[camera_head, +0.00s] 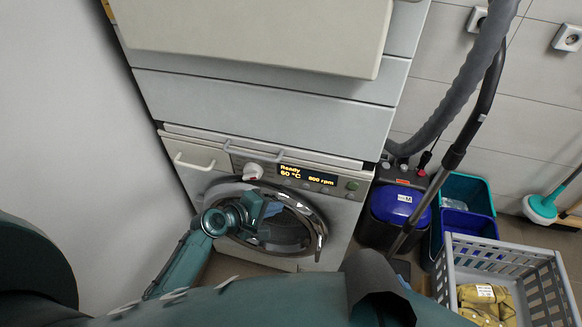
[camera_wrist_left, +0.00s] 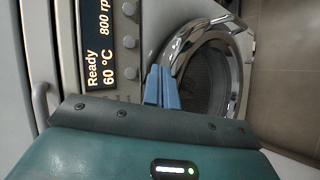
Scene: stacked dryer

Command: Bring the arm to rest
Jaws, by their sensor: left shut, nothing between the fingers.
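My left arm (camera_head: 180,262) comes in from the lower left in the head view. My left gripper (camera_head: 262,218) is in front of the round door (camera_head: 285,235) of the lower machine. Its blue fingers (camera_wrist_left: 161,86) are shut with nothing between them. In the wrist view they overlap the door's chrome rim (camera_wrist_left: 180,52); I cannot tell whether they touch it. The door looks closed. The right gripper is not in view.
The machine's lit display (camera_head: 307,174) reads Ready, 60 °C, 800 rpm. A vacuum cleaner (camera_head: 398,205) with its hose stands to the right. A grey basket (camera_head: 500,250) holds yellow cloth (camera_head: 485,300). A plain wall (camera_head: 90,130) is close on the left.

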